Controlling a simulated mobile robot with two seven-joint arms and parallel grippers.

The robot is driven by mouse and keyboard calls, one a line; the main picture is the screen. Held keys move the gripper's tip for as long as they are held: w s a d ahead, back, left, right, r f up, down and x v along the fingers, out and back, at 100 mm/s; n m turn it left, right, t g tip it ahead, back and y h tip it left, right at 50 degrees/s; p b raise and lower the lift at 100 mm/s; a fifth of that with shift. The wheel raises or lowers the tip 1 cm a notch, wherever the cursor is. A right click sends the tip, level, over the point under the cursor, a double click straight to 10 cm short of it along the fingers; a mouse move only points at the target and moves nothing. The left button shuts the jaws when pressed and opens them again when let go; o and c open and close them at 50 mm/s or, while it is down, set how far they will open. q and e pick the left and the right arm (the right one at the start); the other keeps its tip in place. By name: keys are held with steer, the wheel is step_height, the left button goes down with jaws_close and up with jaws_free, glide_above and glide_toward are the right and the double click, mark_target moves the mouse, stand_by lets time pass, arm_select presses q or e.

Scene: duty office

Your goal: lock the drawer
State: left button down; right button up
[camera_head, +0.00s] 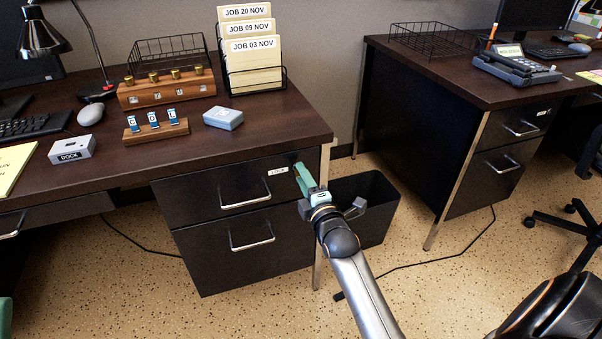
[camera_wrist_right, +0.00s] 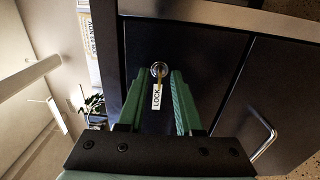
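The upper drawer (camera_head: 232,190) of the left desk is dark with a silver bar handle; its front looks flush with the desk. In the right wrist view a round silver lock (camera_wrist_right: 159,70) sits on the dark front, with a white LOCK label (camera_wrist_right: 157,96) beside it. A small brassy piece shows at the lock; I cannot tell whether it is a key. My right gripper (camera_head: 303,176) has its green fingers apart, one on each side of the lock in the wrist view, with nothing visibly gripped. A green sliver of my left gripper (camera_head: 5,318) shows at the lower left.
A lower drawer (camera_head: 240,251) is below, and a dark bin (camera_head: 372,190) stands right of the desk. On the desktop are a key rack (camera_head: 167,92), a tag block (camera_head: 156,131), a DOCK box (camera_head: 72,150) and a file holder (camera_head: 255,80). A second desk (camera_head: 410,115) stands to the right.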

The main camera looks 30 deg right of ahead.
steer(key=shift+c, duration=0.3)
jaws_close()
steer(key=shift+r, duration=0.1)
stand_by(1.1)
